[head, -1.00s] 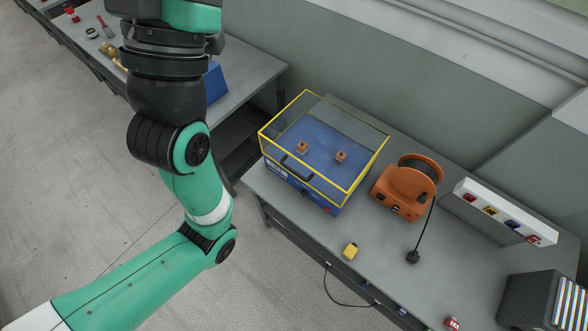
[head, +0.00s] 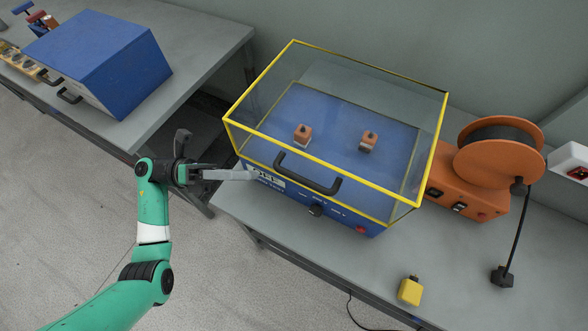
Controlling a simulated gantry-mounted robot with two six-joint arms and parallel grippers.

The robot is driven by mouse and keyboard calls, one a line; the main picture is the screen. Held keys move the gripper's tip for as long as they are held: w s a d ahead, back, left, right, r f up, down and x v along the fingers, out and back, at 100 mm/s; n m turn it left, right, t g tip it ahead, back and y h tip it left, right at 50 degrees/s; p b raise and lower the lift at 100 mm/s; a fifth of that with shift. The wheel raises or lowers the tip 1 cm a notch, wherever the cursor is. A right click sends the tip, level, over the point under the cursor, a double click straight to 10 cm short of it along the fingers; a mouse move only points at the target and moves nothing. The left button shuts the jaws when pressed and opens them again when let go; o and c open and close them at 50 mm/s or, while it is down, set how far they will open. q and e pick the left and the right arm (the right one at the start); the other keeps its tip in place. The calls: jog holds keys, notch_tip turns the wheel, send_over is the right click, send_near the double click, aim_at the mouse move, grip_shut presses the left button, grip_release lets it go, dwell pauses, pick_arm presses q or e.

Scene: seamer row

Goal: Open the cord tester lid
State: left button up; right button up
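The cord tester has a blue base (head: 345,217) and a clear lid with yellow edges (head: 340,62). The lid is down on the base. A black handle (head: 306,174) is on the lid's front side. Two orange-brown blocks (head: 303,134) show through the lid. My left gripper (head: 245,174) points right, near the tester's front left corner and left of the handle. Its grey fingers look like one piece, so I cannot tell their opening or whether they touch the tester. My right gripper is not in view.
An orange cord reel (head: 505,152) stands close to the tester's right side. A yellow block (head: 410,290) and a black plug (head: 502,276) are at the bench front. A blue box (head: 100,55) sits on the left bench. A gap separates the benches.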

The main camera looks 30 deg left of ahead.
aim_at(297, 176)
pick_arm(q)
jog(key=x, duration=1.1)
jog(key=shift+d+r, duration=0.3)
jog(key=shift+c, duration=0.3)
grip_shut()
dwell(0.6)
